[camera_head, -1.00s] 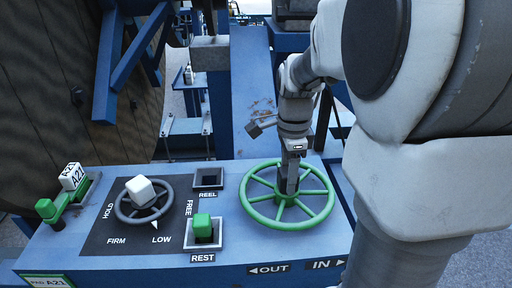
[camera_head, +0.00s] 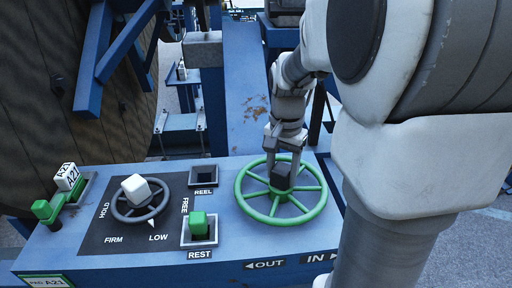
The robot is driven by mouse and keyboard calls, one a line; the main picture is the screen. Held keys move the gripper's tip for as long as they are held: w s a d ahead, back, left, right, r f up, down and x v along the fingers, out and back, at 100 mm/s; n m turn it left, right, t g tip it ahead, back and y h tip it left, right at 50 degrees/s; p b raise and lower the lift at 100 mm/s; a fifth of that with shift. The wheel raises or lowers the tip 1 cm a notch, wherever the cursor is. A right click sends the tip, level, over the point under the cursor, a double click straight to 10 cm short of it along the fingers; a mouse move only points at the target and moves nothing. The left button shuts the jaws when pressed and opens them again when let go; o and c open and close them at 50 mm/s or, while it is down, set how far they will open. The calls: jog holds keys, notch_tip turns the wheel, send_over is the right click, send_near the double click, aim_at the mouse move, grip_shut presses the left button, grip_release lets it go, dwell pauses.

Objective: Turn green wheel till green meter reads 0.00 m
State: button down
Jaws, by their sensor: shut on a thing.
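The green wheel (camera_head: 322,206) is a spoked ring lying on the right part of the blue console. A dark block (camera_head: 282,178) stands at its hub. My gripper (camera_head: 283,166) points down over the middle of the wheel, its fingers shut on the dark hub block. The arm comes in from the upper right. No green meter can be made out. A small dark display (camera_head: 241,14) at the top edge has text too small to read.
Left of the wheel are a green switch (camera_head: 198,224) at REST and a grey dial with a white knob (camera_head: 135,187), its pointer near LOW. The large reel (camera_head: 60,130) stands behind. OUT and IN arrows mark the console's front.

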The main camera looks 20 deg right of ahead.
jog(key=n, duration=0.7)
dwell(0.6)
jog(key=shift+r, duration=0.1)
jog(key=shift+c, duration=1.2)
grip_release()
notch_tip(320, 180, up, 17)
jog(key=p, duration=0.2)
jog(key=shift+r, duration=0.15)
jog(key=shift+s+a, duration=0.1)
jog(key=s+a+f+n+t, duration=0.3)
jog(key=s+a+f+t, duration=0.2)
jog(key=s+a, duration=0.5)
notch_tip(320, 180, down, 2)
jog(key=shift+s+a+f+n+t, duration=0.1)
jog(key=shift+s+a+n+t, duration=0.2)
jog(key=shift+s, duration=0.7)
